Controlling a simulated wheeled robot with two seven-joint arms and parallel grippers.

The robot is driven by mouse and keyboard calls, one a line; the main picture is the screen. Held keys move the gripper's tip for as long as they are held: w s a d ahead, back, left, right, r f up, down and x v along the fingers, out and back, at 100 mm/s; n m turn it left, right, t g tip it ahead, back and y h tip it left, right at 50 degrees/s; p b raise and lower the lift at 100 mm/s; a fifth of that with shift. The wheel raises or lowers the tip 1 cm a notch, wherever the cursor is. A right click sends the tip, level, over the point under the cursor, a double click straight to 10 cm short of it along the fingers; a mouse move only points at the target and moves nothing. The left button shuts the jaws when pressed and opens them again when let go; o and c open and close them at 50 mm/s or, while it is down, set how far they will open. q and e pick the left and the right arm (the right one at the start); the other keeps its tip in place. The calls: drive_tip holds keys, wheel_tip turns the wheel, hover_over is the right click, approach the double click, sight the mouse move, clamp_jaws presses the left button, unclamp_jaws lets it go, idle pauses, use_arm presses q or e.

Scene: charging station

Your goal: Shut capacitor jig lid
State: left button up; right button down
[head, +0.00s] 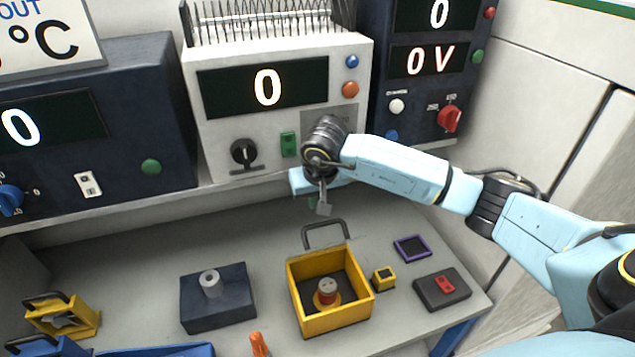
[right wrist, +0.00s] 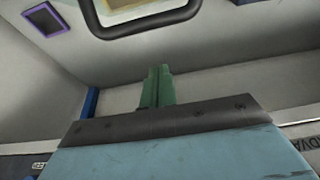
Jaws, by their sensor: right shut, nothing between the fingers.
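The capacitor jig looks to be the open yellow box (head: 333,320) on the bench, with a round red and grey part (head: 327,290) inside. A dark bar handle (head: 327,227) stands at its rear edge, apparently on the raised lid. The handle also crosses the top of the right wrist view (right wrist: 145,27). My right gripper (head: 319,205) hangs above and behind the handle, apart from it. Its green fingers (right wrist: 157,85) are together and hold nothing. My left gripper is not in view.
A dark blue block (head: 218,305) with a grey cylinder stands left of the jig. A small yellow block (head: 383,279), purple-framed square (head: 411,248) and dark block with red top (head: 442,289) lie right. Instrument panels (head: 270,120) stand close behind my right gripper.

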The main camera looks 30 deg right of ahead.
drive_tip(key=shift+s+a+f+p, duration=0.15)
drive_tip(key=shift+s+p, duration=0.15)
drive_tip(key=shift+s, duration=0.35)
drive_tip(key=shift+s+a+r+p, duration=0.15)
drive_tip(key=shift+s+p, duration=0.15)
drive_tip(key=shift+s, duration=0.3)
drive_tip(key=shift+s+a+f+p, duration=0.15)
drive_tip(key=shift+s+p, duration=0.15)
drive_tip(key=shift+s, duration=0.35)
